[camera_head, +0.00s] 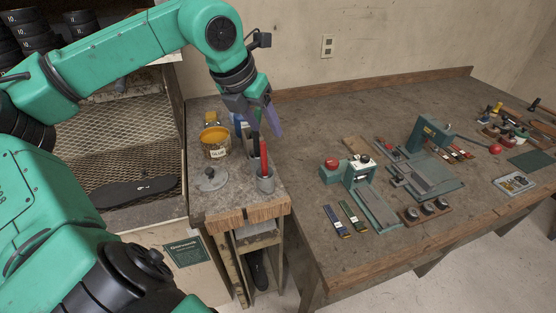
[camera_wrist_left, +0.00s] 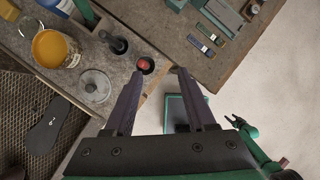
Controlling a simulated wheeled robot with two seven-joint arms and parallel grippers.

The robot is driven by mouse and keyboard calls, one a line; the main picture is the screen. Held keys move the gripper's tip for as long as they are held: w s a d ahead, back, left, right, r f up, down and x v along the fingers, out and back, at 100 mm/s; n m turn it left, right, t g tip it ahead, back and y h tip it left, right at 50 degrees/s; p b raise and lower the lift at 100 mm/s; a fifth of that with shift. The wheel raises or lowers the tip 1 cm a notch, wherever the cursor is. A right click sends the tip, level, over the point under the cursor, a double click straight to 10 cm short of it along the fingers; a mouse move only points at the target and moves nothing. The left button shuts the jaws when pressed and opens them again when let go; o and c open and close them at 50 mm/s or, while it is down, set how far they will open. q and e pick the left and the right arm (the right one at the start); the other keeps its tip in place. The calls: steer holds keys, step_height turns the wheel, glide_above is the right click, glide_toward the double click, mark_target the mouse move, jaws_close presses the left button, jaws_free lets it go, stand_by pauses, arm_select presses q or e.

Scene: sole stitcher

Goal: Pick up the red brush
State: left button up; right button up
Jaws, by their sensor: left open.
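The red brush (camera_head: 263,154) stands upright in a grey cup (camera_head: 265,183) near the front right corner of the small side bench. In the left wrist view its round red top (camera_wrist_left: 144,64) shows inside the dark cup mouth. My left gripper (camera_head: 264,132) is open and empty, pointing down close to the brush top. In the left wrist view its fingertips (camera_wrist_left: 160,73) are spread, with the brush top just beyond the left finger's tip, not clearly between them. What seems to be my right gripper (camera_wrist_left: 235,121) shows small at the right; its jaws are unclear.
Left of the brush are a glue jar (camera_head: 215,143) with yellow contents, a grey knobbed lid (camera_head: 211,179) and a second cup with a dark-handled tool (camera_wrist_left: 118,45). A blue-labelled container (camera_head: 240,121) stands behind. The workbench (camera_head: 310,150) to the right holds a green press (camera_head: 430,137).

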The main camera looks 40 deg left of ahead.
mark_target(262, 144)
arm_select(q)
steer(key=shift+y, duration=0.6)
steer(key=a+f+p, duration=0.1)
steer(key=f, duration=0.1)
steer(key=a+f+p, duration=0.1)
steer(key=shift+a+f+p, duration=0.15)
steer(key=shift+f+p, duration=0.15)
steer(key=shift+f, duration=0.05)
steer(key=p+x, duration=0.1)
steer(key=x, duration=0.3)
steer(key=shift+w+a+f, duration=0.1)
steer(key=shift+w+f, duration=0.25)
steer(key=shift+f, duration=0.1)
steer(key=p+x, duration=0.2)
steer(key=x, duration=0.2)
steer(key=shift+f, duration=0.3)
steer(key=shift+r, duration=0.1)
jaws_close()
arm_select(e)
steer(key=r, duration=0.5)
steer(key=shift+s+r, duration=0.25)
steer(key=shift+s, duration=0.05)
